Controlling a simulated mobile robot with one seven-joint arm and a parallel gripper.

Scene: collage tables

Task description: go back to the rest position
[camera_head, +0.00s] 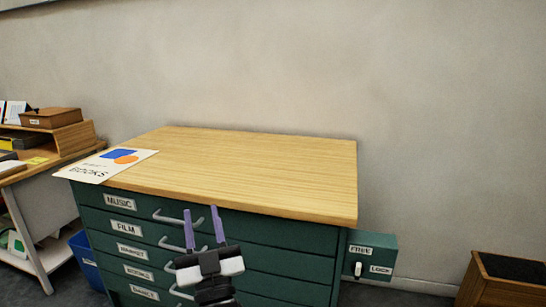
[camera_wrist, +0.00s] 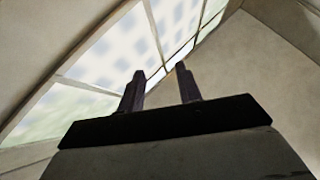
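My gripper (camera_head: 204,228) is in front of the green drawer cabinet (camera_head: 290,262) in the head view, its two purple fingers pointing up. The fingers stand apart with nothing between them. In the wrist view the gripper (camera_wrist: 160,90) shows two dark, separated fingers against a bright window and pale walls. The cabinet's labelled drawers look shut, and my gripper covers part of their fronts. Whether the gripper touches a handle cannot be told.
The wooden cabinet top (camera_head: 250,170) is bare except for a "BOOKS" poster (camera_head: 105,166) at its left edge. A green switch box (camera_head: 370,254) marked FREE and LOCK is right of the cabinet. A wooden bin (camera_head: 500,283) stands far right, a desk (camera_head: 60,163) left.

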